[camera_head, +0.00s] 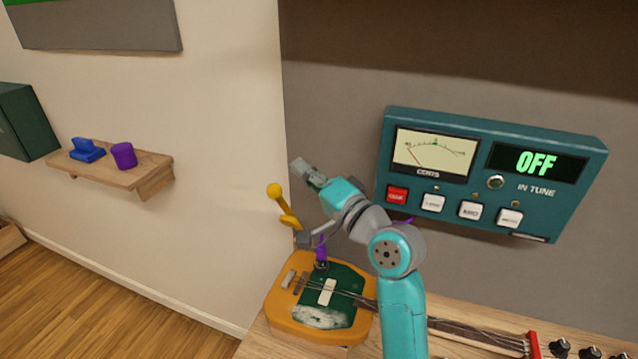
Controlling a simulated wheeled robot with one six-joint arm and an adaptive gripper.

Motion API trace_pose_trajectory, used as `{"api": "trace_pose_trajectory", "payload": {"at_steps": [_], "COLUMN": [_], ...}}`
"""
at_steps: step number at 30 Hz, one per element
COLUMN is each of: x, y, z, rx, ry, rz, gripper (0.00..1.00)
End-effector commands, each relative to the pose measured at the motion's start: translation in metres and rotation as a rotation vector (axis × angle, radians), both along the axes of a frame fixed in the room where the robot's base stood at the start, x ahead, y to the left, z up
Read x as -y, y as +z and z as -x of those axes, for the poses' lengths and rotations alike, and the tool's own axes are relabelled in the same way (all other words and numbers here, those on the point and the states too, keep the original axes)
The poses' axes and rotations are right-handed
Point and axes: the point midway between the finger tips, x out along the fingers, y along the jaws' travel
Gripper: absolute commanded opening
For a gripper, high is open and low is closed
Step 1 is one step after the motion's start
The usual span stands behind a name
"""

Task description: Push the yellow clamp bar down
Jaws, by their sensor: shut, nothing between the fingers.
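The yellow clamp bar (283,206) stands up, tilted to the left, with a round yellow knob at its top end. Its lower end meets grey metal parts above the back of an orange instrument body (279,321). My gripper (299,166) is shut and empty. It appears up and to the right of the bar's knob, pointing to the upper left, with a visible gap between them in the picture. My wrist and forearm hide part of the space right of the bar.
A teal tuner panel (484,126) reading OFF is on the wall at the right. A wooden shelf (87,171) at the left holds a blue block (88,151) and a purple cup-like piece (123,156). Strings run right along the bench.

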Motion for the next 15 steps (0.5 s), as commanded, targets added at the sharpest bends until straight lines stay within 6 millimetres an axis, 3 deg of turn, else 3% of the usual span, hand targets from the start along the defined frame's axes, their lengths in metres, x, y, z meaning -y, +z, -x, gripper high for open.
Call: {"api": "trace_pose_trajectory", "payload": {"at_steps": [1,7,15], "x": [-0.006,-0.017,-0.023], "y": [0.002,-0.009,-0.014], "z": [-0.005,0.016,0.028], "rx": [0.0,-0.002,0.0], "ry": [0.001,0.002,0.0], "rz": [0.0,0.001,0.0], "gripper": [0.0,0.0,0.0]}}
